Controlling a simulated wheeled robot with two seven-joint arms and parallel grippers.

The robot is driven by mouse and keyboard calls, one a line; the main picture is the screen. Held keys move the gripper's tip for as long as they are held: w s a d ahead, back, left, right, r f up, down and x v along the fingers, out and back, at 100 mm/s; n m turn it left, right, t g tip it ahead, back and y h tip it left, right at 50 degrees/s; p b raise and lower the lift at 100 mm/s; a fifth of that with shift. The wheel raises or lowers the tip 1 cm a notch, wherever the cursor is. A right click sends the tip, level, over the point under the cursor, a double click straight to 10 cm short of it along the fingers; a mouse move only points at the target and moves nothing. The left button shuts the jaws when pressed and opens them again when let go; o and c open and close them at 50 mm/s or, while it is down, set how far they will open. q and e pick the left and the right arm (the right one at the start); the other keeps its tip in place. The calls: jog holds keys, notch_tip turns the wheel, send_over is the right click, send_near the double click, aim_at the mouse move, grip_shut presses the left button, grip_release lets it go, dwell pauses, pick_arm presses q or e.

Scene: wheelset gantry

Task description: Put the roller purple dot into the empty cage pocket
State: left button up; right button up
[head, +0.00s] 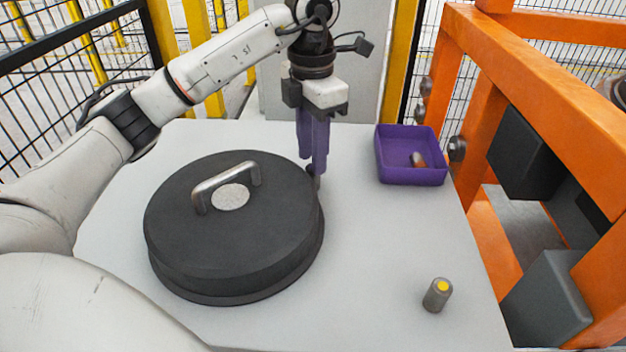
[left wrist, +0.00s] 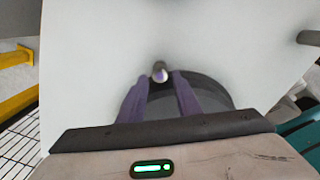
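The roller with a purple dot (left wrist: 160,73) stands upright on the table in the left wrist view. Its end shows between and just beyond my left fingertips, with a gap on each side. In the head view, my left gripper (head: 313,162) points down with its purple fingers apart, above the grey roller (head: 317,182) at the right rim of a dark round cover (head: 240,245). The cover has a metal handle and lies on the table. No cage pocket shows in either view. My right gripper is not in view.
A purple bin (head: 411,179) with a small object in it stands at the back right. A roller with a yellow dot (head: 438,296) stands at the front right. An orange frame (head: 560,85) borders the table's right side. The table between cover and bin is clear.

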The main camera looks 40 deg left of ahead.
pick_arm(q)
notch_tip(320, 180, down, 5)
jog(key=shift+r+b, duration=0.1)
jog(key=shift+b, duration=0.3)
grip_shut()
